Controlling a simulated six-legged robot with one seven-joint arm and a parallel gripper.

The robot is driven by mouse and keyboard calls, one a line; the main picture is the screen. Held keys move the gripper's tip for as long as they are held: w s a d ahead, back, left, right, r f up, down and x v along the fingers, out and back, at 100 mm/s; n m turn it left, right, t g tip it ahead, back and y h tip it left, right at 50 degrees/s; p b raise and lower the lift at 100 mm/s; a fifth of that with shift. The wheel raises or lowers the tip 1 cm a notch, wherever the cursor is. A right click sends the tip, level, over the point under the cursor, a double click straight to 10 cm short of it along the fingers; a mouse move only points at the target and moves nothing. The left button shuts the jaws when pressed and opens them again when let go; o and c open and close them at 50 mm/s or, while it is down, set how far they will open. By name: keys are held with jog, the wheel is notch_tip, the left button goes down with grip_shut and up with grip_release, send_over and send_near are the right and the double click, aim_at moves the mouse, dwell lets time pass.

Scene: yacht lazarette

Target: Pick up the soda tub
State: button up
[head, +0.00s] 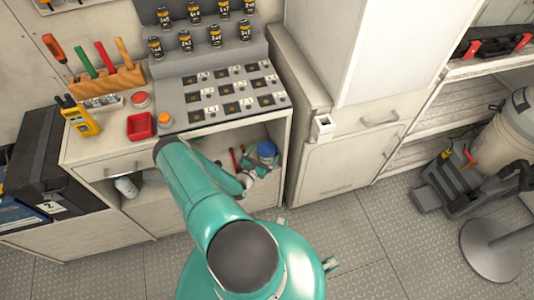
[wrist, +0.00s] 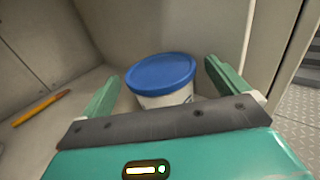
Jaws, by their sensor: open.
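The soda tub (wrist: 163,73) is a white tub with a blue lid. It stands upright inside the cabinet's open lower shelf, near the right side wall. In the head view its blue lid (head: 267,149) shows just beyond my gripper (head: 250,176), which hides part of its body. In the wrist view my gripper (wrist: 160,80) is open, with one green finger on each side of the tub. The tub lies ahead between the fingers; I cannot tell whether either touches it. The gripper's body hides the tub's base.
A yellow-orange pencil-like stick (wrist: 40,108) lies at left on the shelf. Cabinet walls stand close behind and right of the tub. Above, the worktop (head: 103,152) holds a red tray (head: 141,126) and a yellow meter (head: 80,118). Open plated floor (head: 365,225) lies to the right.

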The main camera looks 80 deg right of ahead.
jog(key=c, duration=1.1)
jog(key=shift+r, duration=0.1)
